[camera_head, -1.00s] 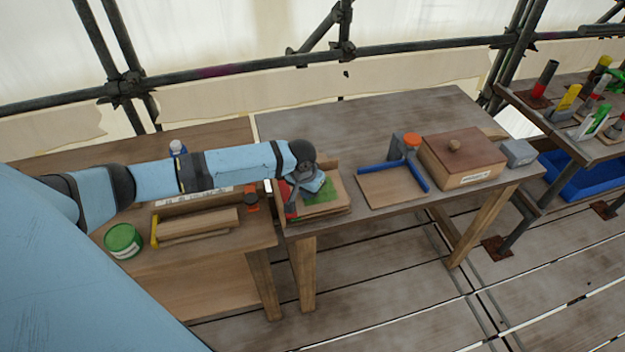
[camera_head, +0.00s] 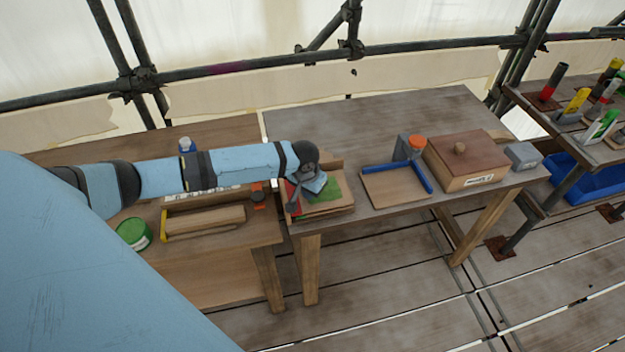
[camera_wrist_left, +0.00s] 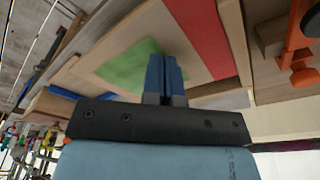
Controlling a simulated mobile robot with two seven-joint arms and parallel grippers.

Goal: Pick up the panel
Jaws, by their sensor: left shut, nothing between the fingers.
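A light wooden panel with a green patch and a red strip lies in a shallow wooden holder at the left end of the grey table; the panel (camera_head: 342,205) is partly hidden by my arm in the head view. In the left wrist view the panel (camera_wrist_left: 150,25) fills the middle, its green and red areas on either side of the fingers. My left gripper (camera_head: 299,200) is over the panel. Its blue fingers are together and empty in the wrist view (camera_wrist_left: 166,58); whether they touch the panel I cannot tell. My right gripper is out of view.
A board with blue edging (camera_head: 395,188), an orange-topped container (camera_head: 416,142) and a brown lidded box (camera_head: 466,158) stand to the right on the table. The lower bench at left holds a green can (camera_head: 134,234) and wooden blocks (camera_head: 205,221). The table's back is clear.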

